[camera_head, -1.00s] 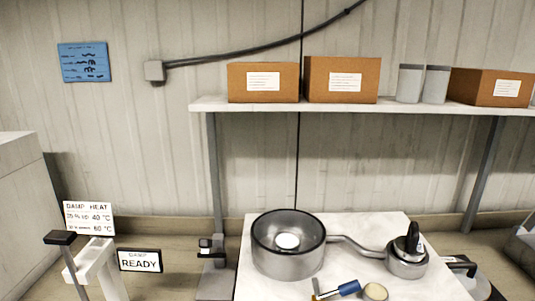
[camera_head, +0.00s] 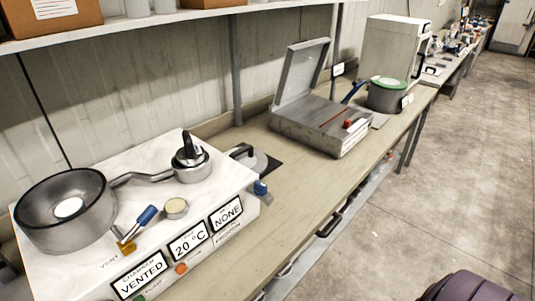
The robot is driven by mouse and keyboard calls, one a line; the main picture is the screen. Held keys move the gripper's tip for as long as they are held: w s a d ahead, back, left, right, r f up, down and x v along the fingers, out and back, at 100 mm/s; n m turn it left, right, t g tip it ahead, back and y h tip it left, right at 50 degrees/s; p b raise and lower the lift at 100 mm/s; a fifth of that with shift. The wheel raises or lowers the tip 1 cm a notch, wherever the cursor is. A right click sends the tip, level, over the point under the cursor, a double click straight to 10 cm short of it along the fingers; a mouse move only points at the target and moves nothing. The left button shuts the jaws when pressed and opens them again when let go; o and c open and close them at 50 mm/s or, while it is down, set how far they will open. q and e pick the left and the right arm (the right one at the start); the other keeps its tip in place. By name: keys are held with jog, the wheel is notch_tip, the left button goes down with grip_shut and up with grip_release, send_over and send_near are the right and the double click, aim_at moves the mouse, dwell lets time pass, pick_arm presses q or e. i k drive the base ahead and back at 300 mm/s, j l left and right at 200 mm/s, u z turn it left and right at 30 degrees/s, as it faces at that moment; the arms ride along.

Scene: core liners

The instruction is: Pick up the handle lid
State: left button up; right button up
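A grey round lid with a black arched handle (camera_head: 254,161) lies on the bench just right of the white unit, partly hidden behind the unit's corner. A small metal vessel (camera_head: 192,166) on the white unit has a black upright knob on top and joins a curved pipe. I cannot tell for sure which of these is the handle lid. Neither of my grippers shows in the head view.
The white unit (camera_head: 100,175) carries a round metal chamber (camera_head: 65,222), a blue-handled valve (camera_head: 140,222) and a small round disc (camera_head: 175,207). An open grey case (camera_head: 318,122) and a green-rimmed pot (camera_head: 388,95) stand farther along the bench.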

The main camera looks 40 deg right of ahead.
aim_at(254, 159)
jog(key=z, duration=0.9)
jog(key=i+l+u, duration=0.1)
jog(key=l, duration=0.4)
jog(key=i+l+u, duration=0.15)
jog(key=l, duration=0.35)
jog(key=i+l+u, duration=0.1)
jog(key=l, duration=0.45)
jog(key=i+l+u, duration=0.15)
jog(key=l, duration=0.35)
